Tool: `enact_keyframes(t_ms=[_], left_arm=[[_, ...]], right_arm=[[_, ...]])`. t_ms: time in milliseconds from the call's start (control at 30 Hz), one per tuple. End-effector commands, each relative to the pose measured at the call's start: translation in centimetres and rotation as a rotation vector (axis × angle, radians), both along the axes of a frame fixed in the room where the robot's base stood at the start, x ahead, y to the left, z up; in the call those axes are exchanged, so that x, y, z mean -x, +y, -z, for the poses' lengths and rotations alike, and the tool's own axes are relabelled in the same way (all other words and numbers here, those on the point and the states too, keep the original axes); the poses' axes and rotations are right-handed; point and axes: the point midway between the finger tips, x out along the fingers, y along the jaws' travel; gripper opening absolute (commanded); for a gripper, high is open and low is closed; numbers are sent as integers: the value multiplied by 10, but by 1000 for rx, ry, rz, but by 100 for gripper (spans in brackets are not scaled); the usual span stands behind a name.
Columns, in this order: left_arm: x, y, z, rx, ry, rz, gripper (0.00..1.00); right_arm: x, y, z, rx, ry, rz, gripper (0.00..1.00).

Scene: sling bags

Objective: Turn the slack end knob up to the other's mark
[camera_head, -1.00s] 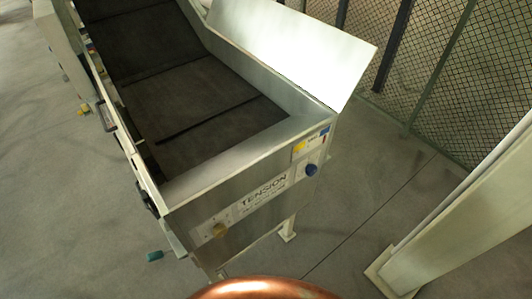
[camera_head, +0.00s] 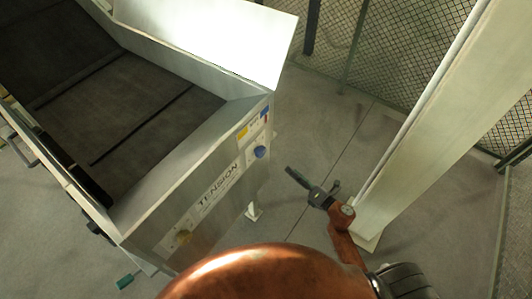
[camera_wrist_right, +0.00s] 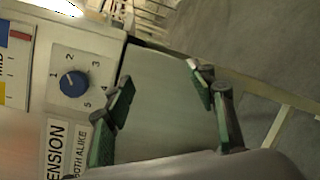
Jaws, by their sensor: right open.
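The metal machine end panel (camera_head: 226,184) carries the word TENSION between two knobs. The yellow knob's setting is too small to read. My right gripper (camera_head: 312,186) is open and empty, right of the blue knob and apart from it. Its green-padded fingers (camera_wrist_right: 162,82) show in the wrist view.
A dark belt (camera_head: 120,100) runs between metal walls behind the panel. A thick pale post (camera_head: 425,130) stands close behind my right arm. Mesh fencing (camera_head: 400,50) is at the back. Grey floor lies between.

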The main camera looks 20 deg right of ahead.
Motion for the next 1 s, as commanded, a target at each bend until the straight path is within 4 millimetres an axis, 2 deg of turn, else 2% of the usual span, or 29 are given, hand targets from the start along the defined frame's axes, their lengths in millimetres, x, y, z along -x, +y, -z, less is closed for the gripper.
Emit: enact_keyframes(t_ms=[33,100,233,400,800,1000], left_arm=[[0,0,-2,0,0,0,0],[-1,0,-3,-1,-1,0,0],[-1,1,-4,-1,-1,0,0],[-2,1,-8,-1,-3,-1,0],[-6,0,-20,-1,-9,-1,0],[-6,0,-22,0,-9,-1,0]], right_arm=[[0,15,-42,135,-112,-71,51],[6,36,-83,309,-242,-155,51],[16,58,-121,513,-386,-244,51],[12,72,-132,584,-435,-271,51],[-34,107,-131,579,-430,-268,51],[-42,113,-130,578,-428,-268,51]])
